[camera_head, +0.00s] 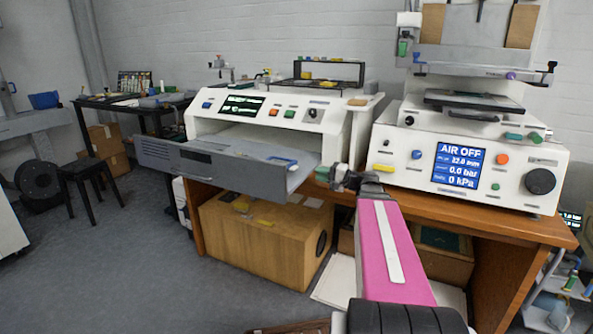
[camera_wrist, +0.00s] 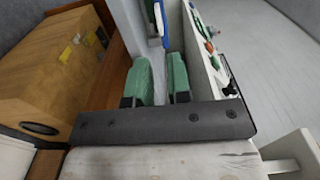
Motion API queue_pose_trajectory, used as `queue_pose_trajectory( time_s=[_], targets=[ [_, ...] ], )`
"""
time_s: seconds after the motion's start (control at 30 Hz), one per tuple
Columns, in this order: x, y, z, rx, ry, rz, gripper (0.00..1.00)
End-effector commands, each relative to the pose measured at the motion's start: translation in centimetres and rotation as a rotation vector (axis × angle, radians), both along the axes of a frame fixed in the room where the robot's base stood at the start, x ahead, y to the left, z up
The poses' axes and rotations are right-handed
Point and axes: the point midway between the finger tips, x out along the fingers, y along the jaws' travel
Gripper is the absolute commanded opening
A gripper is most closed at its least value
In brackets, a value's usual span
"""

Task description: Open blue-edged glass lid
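No glass lid with a blue edge can be clearly made out. A blue piece (camera_head: 283,161) shows at the right end of a grey tray-like panel (camera_head: 225,165), which sticks out from the front of the white machine. A blue strip (camera_wrist: 159,18) shows ahead of the fingers in the wrist view; I cannot tell if it is the lid's edge. My gripper (camera_head: 328,174) is just right of the panel's end, low in front of the machine. In the wrist view its green pads (camera_wrist: 158,82) stand apart, with a narrow gap and no object clearly held.
The white machine (camera_head: 228,127) with the green display stands close by. A second machine (camera_head: 468,165) reading "AIR OFF" is right of my arm. Both stand on a wooden bench (camera_head: 513,228). A wooden box (camera_head: 262,238) sits below. Open floor (camera_head: 150,265) lies at left.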

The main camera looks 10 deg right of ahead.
Motion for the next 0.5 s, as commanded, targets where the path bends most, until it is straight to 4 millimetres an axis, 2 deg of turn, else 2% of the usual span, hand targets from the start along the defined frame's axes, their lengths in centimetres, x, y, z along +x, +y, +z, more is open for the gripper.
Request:
queue_pose_trajectory(
  time_s=[0.5],
  targets=[
    [4.7, 6.4, -0.1, -0.002, 0.002, 0.003, 0.18]
  ],
)
